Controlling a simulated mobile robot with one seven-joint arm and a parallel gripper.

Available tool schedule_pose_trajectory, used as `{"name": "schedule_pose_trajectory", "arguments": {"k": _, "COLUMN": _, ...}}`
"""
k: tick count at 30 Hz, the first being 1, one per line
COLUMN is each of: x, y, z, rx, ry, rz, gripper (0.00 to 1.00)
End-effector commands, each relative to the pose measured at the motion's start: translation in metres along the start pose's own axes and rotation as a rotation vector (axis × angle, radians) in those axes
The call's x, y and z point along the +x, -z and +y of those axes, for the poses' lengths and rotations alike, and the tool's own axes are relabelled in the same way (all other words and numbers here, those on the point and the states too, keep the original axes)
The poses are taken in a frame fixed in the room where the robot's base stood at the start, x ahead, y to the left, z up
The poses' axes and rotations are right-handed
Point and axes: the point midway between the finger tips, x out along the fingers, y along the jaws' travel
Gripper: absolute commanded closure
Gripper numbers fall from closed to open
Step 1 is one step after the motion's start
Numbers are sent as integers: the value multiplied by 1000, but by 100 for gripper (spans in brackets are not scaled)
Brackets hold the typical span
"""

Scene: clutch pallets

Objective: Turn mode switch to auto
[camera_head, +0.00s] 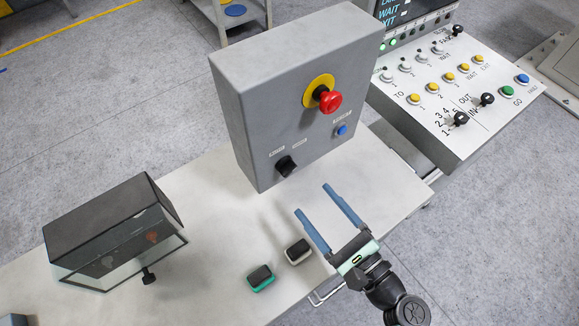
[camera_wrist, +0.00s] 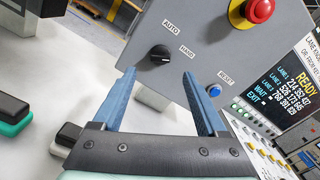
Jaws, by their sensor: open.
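The mode switch (camera_head: 286,166) is a black rotary knob low on the front of a grey control box (camera_head: 240,125). In the wrist view the knob (camera_wrist: 159,54) sits between the labels AUTO, at upper left, and HAND, at right. Its pale pointer line seems to lie toward the HAND side, though it is small. My gripper (camera_head: 312,199) is open and empty, with two blue fingers. It is in front of the box and to the right of the knob in the head view. In the wrist view the knob shows beyond and between the fingertips (camera_wrist: 158,75), apart from them.
A red emergency stop (camera_head: 328,101) on a yellow ring and a blue RESET button (camera_head: 341,130) share the box face. Two black-topped blocks (camera_head: 298,251) (camera_head: 260,278) lie on the table. A glass-sided case (camera_head: 115,230) stands left. A sloped button console (camera_head: 460,100) stands right.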

Motion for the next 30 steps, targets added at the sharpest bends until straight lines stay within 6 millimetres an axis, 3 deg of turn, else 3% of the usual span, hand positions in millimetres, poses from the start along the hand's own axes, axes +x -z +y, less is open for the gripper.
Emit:
{"name": "schedule_pose_trajectory", "arguments": {"k": 6, "x": 48, "y": -3, "z": -1, "rx": -1, "ry": -4, "rz": -2, "gripper": 25}}
{"name": "schedule_pose_trajectory", "arguments": {"k": 12, "x": 78, "y": -2, "z": -1, "rx": -2, "ry": -2, "rz": -1, "gripper": 25}}
{"name": "schedule_pose_trajectory", "arguments": {"k": 18, "x": 90, "y": -1, "z": 0, "rx": -4, "ry": -2, "rz": 0, "gripper": 25}}
{"name": "schedule_pose_trajectory", "arguments": {"k": 26, "x": 90, "y": 0, "z": 0, "rx": -4, "ry": -2, "rz": 1, "gripper": 25}}
{"name": "schedule_pose_trajectory", "arguments": {"k": 30, "x": 90, "y": 0, "z": 0, "rx": -4, "ry": -1, "rz": 1, "gripper": 50}}
